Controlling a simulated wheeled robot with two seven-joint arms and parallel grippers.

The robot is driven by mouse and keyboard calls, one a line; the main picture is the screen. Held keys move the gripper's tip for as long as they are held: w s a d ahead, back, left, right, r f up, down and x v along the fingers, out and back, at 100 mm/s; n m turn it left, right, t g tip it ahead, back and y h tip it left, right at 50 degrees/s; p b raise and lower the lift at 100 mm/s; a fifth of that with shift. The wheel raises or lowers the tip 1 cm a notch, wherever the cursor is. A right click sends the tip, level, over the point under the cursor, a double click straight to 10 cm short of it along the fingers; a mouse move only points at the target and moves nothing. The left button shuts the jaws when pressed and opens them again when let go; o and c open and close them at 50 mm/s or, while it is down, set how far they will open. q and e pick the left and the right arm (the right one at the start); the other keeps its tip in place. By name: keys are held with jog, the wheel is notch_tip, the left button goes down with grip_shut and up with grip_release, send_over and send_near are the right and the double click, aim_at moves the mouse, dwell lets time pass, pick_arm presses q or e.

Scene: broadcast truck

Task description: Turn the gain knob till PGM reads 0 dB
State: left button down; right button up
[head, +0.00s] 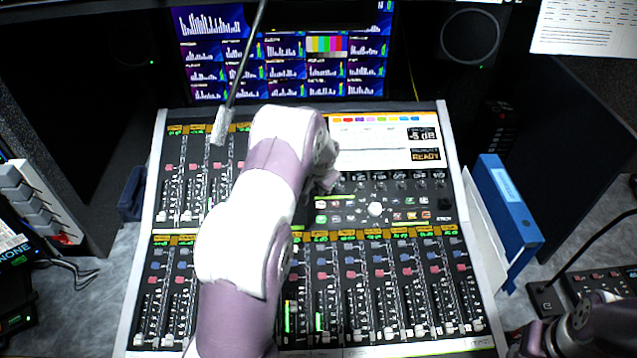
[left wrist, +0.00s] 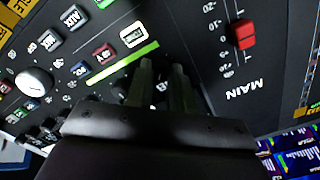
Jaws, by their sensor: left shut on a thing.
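The mixing console (head: 160,225) fills the middle of the head view. Its level readout (head: 422,134) shows -5 dB; the small label above it is hard to read. My left arm reaches over the console, and my left gripper (head: 325,182) is at the panel just below the console's screen. In the left wrist view the gripper's two fingers (left wrist: 164,88) are close together, pointing at the panel beside a green strip. They are shut on the gain knob, which they mostly hide. My right gripper (head: 545,338) is partly in view at the lower right; its fingers are unclear.
A READY box (head: 425,155) sits under the readout. A white round knob (head: 375,209) and small buttons lie right of my left gripper. A red MAIN fader (left wrist: 243,34) is close by. A microphone arm (head: 238,75) hangs over the console. A blue binder (head: 508,205) stands right.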

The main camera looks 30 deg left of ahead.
pick_arm(q)
jog(key=shift+m+p, duration=0.45)
jog(key=shift+m, duration=1.45)
jog(key=c, duration=1)
grip_release()
jog(key=shift+d+r, duration=0.1)
jog(key=shift+r, duration=0.05)
jog(key=b+v, duration=0.2)
jog(key=v, duration=1)
jog(key=shift+s+d+r, duration=0.1)
jog(key=shift+r, duration=0.15)
